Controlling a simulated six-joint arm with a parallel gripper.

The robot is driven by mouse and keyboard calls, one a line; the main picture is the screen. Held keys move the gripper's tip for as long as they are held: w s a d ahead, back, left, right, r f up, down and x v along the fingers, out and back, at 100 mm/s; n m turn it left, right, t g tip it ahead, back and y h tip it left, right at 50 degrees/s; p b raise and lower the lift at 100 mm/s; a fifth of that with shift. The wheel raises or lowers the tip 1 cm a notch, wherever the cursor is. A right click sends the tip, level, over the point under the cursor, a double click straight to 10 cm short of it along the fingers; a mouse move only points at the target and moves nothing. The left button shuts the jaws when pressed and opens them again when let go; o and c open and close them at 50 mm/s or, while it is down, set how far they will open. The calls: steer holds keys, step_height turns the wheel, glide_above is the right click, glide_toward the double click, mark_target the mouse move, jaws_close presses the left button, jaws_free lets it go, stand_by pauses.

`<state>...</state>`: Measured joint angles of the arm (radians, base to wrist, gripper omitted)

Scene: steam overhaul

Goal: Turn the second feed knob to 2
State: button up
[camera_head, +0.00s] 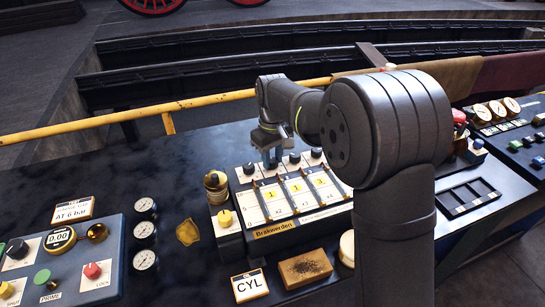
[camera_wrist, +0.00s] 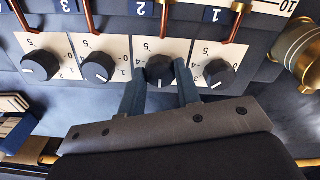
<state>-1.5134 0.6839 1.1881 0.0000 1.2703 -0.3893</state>
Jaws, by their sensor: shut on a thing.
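A row of black feed knobs runs along the back edge of the feed panel (camera_head: 296,228), which shows numbered columns. In the wrist view, which shows the panel upside down, my gripper (camera_wrist: 160,76) has one finger on each side of the second knob (camera_wrist: 160,70), by the label 2. It is shut on that knob. The knob's pointer and the value it stands at are not clear to me. In the head view my gripper (camera_head: 268,155) hides most of this knob. The first knob (camera_wrist: 219,74) is close beside the right-hand finger; the third knob (camera_wrist: 97,67) is on the other side.
Copper pipes (camera_wrist: 166,17) rise close to the knobs. A brass fitting (camera_head: 216,183) stands left of the panel. A CYL card (camera_head: 249,285) and a brown block (camera_head: 305,268) lie in front. Gauges (camera_head: 144,231) stand further left. My arm hides the panel's right side.

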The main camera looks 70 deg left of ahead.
mark_target(272, 160)
steer(key=shift+r, duration=0.1)
stand_by(0.5)
steer(key=o, duration=1)
steer(key=shift+c, duration=0.2)
step_height(272, 160, up, 17)
steer(key=shift+r, duration=0.2)
step_height(272, 160, down, 18)
steer(key=shift+r, duration=0.2)
stand_by(0.5)
